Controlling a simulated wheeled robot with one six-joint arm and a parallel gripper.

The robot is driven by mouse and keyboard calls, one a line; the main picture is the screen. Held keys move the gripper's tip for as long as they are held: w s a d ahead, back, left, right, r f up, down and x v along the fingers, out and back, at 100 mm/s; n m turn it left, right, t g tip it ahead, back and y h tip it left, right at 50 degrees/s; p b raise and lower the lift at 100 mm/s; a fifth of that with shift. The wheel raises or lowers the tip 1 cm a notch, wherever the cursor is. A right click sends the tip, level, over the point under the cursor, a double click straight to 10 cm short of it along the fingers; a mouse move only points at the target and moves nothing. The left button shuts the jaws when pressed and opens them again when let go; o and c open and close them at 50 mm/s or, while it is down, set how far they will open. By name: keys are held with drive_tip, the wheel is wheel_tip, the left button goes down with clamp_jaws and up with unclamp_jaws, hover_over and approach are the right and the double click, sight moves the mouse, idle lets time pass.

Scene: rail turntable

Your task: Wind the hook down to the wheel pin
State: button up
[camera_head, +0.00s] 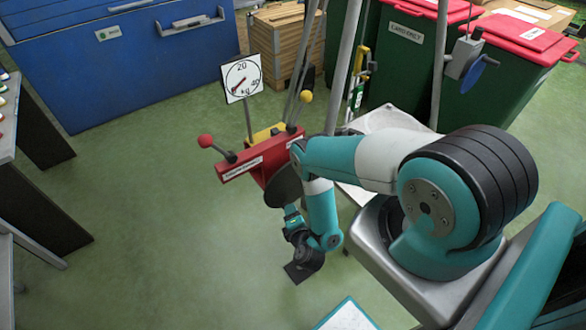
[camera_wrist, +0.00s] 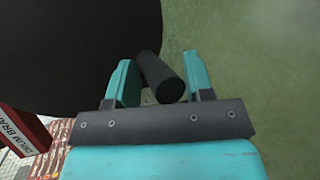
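A red winch unit (camera_head: 250,157) stands mid-floor with a black disc (camera_head: 283,187) on its near side. The disc fills the upper left of the wrist view (camera_wrist: 60,50). A black cylindrical handle (camera_wrist: 162,76) lies between the two teal fingers of my gripper (camera_wrist: 162,80). The fingers look apart, with a gap at the left finger; the right finger is close to the handle, and contact is unclear. In the head view my gripper (camera_head: 291,209) is just below the disc. I cannot make out the hook or the wheel pin for certain.
A dial (camera_head: 241,78) marked in kg stands behind the winch. A red-knobbed lever (camera_head: 206,141) and a yellow-knobbed lever (camera_head: 306,97) stick out from it. Tripod poles (camera_head: 440,60) rise at the right. A blue chest (camera_head: 110,60) and green bins (camera_head: 400,50) line the back.

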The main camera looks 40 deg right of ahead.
drive_tip(key=shift+o, duration=1.3)
drive_tip(key=shift+w+d, duration=0.1)
drive_tip(key=shift+w, duration=0.05)
drive_tip(key=shift+s+r+p, duration=0.1)
drive_tip(key=shift+s+p, duration=0.7)
drive_tip(key=shift+s, duration=0.55)
drive_tip(key=shift+s+a+p, duration=0.15)
drive_tip(key=shift+s+p, duration=0.3)
drive_tip(key=shift+s, duration=0.95)
drive_tip(key=shift+s+a+p, duration=0.15)
drive_tip(key=shift+s+p, duration=0.3)
drive_tip(key=shift+s, duration=0.95)
